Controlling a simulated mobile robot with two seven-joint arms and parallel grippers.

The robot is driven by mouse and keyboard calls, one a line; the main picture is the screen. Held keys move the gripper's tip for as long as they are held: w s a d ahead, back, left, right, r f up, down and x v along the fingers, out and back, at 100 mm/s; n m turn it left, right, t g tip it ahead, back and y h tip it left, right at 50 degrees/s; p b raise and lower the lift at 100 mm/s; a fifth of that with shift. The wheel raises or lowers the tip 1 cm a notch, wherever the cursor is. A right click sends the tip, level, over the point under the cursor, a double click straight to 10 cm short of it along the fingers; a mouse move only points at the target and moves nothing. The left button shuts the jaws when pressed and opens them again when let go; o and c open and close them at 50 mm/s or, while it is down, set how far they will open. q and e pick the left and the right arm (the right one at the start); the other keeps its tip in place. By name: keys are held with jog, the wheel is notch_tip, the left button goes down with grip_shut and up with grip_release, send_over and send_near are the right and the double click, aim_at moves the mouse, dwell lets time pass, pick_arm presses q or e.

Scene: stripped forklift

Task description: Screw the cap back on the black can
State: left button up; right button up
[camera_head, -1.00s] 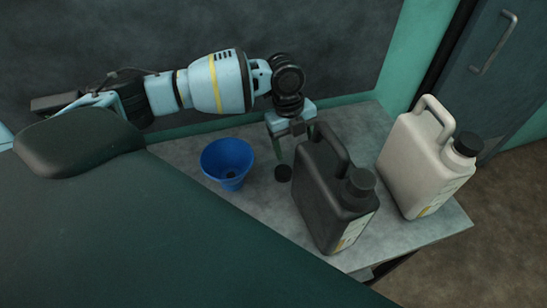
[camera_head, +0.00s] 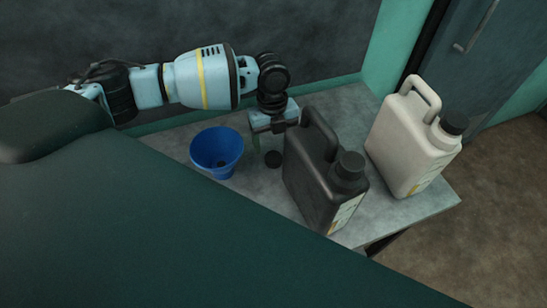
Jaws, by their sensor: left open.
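The black can (camera_head: 318,180) stands upright on the grey table, its handle toward the back. A round black top (camera_head: 349,165) shows on its neck; I cannot tell whether this is a cap or the bare neck. A small round black cap (camera_head: 273,159) lies on the table just left of the can. My left gripper (camera_head: 269,142) points down just above and behind this small cap. It is open and holds nothing. One finger shows to the left of the cap; the other is hard to make out by the can's handle. My right gripper is out of view.
A blue funnel (camera_head: 217,152) stands left of the small cap, near the gripper. A white can (camera_head: 403,150) with a black cap stands right of the black can. The table (camera_head: 395,222) is bare at its front right. A dark green panel (camera_head: 150,235) fills the lower left.

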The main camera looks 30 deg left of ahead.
aim_at(273, 157)
pick_arm(q)
jog(key=shift+s+f, duration=0.25)
jog(key=shift+f, duration=1.05)
jog(key=shift+s+f, duration=0.2)
jog(key=shift+f, duration=1.05)
jog(key=c, duration=1)
jog(key=shift+c, duration=0.2)
jog(key=shift+r, duration=0.15)
notch_tip(273, 157, up, 10)
jog(key=shift+p, duration=0.35)
